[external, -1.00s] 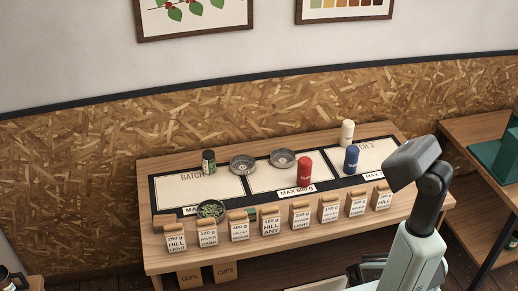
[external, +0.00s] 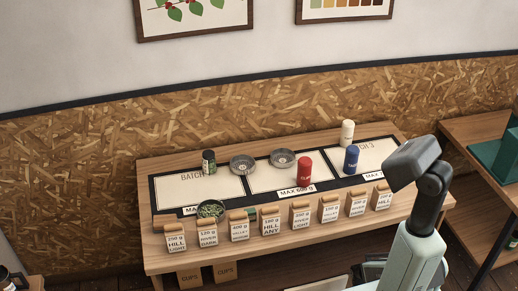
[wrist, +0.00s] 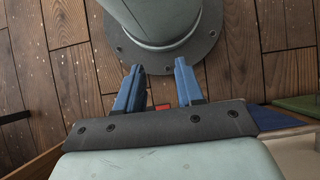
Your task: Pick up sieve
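Two round grey metal dishes, a left one (external: 242,164) and a right one (external: 283,158), lie on the board at the back of the wooden table. A round dark-rimmed dish with green contents (external: 211,210) sits nearer the front left. I cannot tell for sure which of these round things is the sieve. My gripper (wrist: 158,68) shows in the wrist view with its two blue fingers apart and nothing clearly held between them. It points down at the wooden floor and my base, away from the tabletop. I cannot make it out in the external view.
Several labelled paper bags (external: 271,221) line the table's front edge. A dark jar (external: 209,162), a red canister (external: 304,171), a blue one (external: 351,159) and a cream one (external: 347,133) stand on the board (external: 222,187). A second wooden table (external: 470,135) stands right.

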